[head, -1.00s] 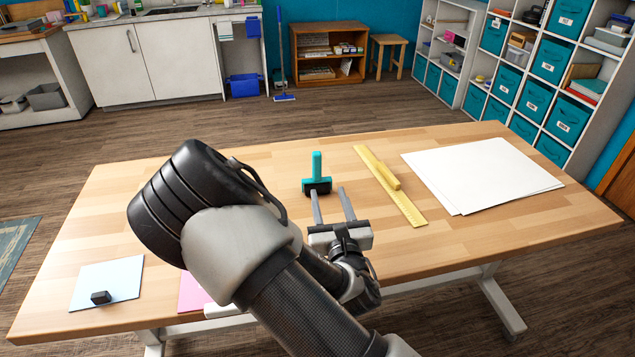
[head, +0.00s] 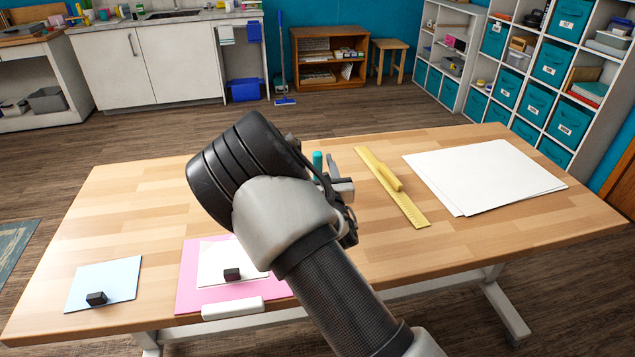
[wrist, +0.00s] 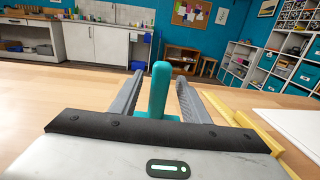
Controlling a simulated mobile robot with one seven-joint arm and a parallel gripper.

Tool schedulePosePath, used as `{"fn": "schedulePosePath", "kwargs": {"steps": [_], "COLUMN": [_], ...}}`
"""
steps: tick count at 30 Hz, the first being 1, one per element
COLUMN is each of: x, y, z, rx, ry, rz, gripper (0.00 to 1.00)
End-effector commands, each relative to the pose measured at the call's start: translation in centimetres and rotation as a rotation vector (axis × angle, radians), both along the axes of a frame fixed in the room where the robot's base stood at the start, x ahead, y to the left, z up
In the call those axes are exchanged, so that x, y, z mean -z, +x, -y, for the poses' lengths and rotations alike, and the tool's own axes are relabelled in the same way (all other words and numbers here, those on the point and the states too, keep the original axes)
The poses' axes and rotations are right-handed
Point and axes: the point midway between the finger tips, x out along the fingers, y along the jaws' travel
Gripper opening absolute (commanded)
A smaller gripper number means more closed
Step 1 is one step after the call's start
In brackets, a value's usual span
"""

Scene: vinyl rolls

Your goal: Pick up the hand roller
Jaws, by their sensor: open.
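The hand roller has a teal upright handle, whose top shows in the head view (head: 317,160) just behind my arm. In the wrist view the teal handle (wrist: 160,88) stands upright between the two fingers. My gripper (wrist: 158,90) is open, with one finger on each side of the handle and a gap visible on both sides. In the head view my gripper (head: 336,172) is mostly hidden behind my forearm. The roller's lower part is largely hidden by the gripper body in the wrist view and by my arm in the head view.
A yellow ruler with a grip (head: 390,185) lies close to the right of the roller. White sheets (head: 485,175) lie farther right. A pink sheet (head: 187,280), a white card, a blue sheet (head: 112,275) and small black blocks lie at the front left. The table's left middle is clear.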

Motion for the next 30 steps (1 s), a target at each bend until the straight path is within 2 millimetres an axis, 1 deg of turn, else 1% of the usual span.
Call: {"fn": "schedulePosePath", "kwargs": {"steps": [6, 7, 11, 12, 14, 15, 23, 25, 28, 30], "x": [0.0, 0.0, 0.0, 0.0, 0.0, 0.0, -0.1, -0.4, -1.7, -3.1], "y": [0.1, 0.1, 0.1, 0.1, 0.1, 0.1, 0.1, 0.1, 0.1, 0.1], "z": [-0.1, -0.1, -0.1, -0.1, -0.1, -0.1, -0.1, -0.1, -0.1, -0.2], "rx": [0.000, 0.000, 0.000, 0.000, 0.000, 0.000, 0.000, 0.000, 0.000, -0.002], "ry": [0.000, 0.000, 0.000, 0.000, 0.000, 0.000, 0.001, 0.001, 0.003, 0.003], "rz": [-0.001, -0.001, -0.001, -0.001, -0.001, -0.001, 0.000, 0.001, 0.002, 0.003], "gripper": [0.42, 0.41, 0.19, 0.12, 0.02, 0.00, 0.00, 0.00, 0.00, 0.00]}}
